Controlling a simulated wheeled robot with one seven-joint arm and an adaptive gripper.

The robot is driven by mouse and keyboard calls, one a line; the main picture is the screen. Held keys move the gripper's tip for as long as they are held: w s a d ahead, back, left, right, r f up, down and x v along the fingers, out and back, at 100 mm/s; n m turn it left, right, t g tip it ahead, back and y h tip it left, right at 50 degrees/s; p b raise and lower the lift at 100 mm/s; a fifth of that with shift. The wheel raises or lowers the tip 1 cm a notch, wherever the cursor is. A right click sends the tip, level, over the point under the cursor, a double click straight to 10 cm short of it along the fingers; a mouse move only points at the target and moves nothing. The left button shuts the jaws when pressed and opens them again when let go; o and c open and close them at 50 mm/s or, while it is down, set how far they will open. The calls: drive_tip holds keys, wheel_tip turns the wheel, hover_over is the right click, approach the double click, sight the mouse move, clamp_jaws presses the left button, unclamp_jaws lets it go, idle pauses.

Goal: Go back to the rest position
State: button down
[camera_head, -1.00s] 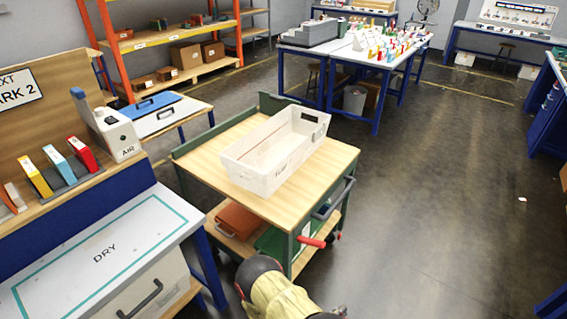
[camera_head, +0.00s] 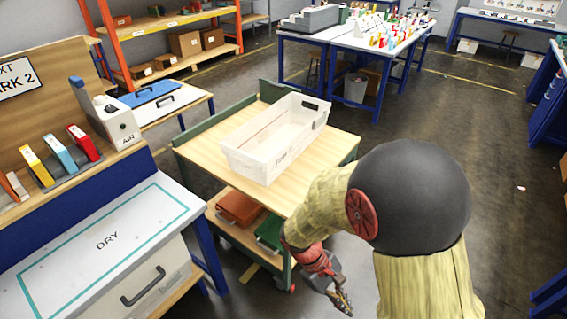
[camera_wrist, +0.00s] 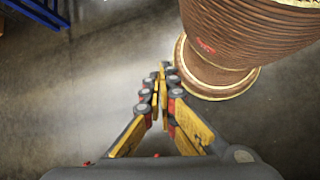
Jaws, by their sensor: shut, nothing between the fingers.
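My gripper (camera_head: 343,302) hangs low in the head view, beside the front of the wooden-topped cart (camera_head: 215,166), with its fingers pointing down and to the right. In the wrist view my gripper (camera_wrist: 161,72) has its fingertips together with nothing between them. Beyond it there is bare dark floor. My own ribbed arm or body part fills the upper right of the wrist view. My arm, folded at a large dark elbow, covers the right part of the cart front in the head view.
A white bin (camera_head: 262,165) stands on the cart; an orange box (camera_head: 238,207) is on its lower shelf. Blue-legged tables (camera_head: 372,62) are at the back. Floor (camera_head: 480,130) at the right is open.

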drive_tip(key=s+r+m+t+y, duration=0.1)
drive_tip(key=r+m+t+y, duration=0.1)
drive_tip(key=r, duration=0.7)
drive_tip(key=s+d+r+m+t+y, duration=0.1)
drive_tip(key=s+r+m+t+y, duration=0.1)
drive_tip(key=r, duration=0.7)
drive_tip(key=s+d+r+m+t+y, duration=0.1)
drive_tip(key=r+m+t, duration=0.3)
drive_tip(key=r, duration=0.5)
drive_tip(key=shift+s+d+r+t+y+p, duration=0.25)
drive_tip(key=shift+s+t+y+p, duration=0.15)
drive_tip(key=shift+s+t+y, duration=0.25)
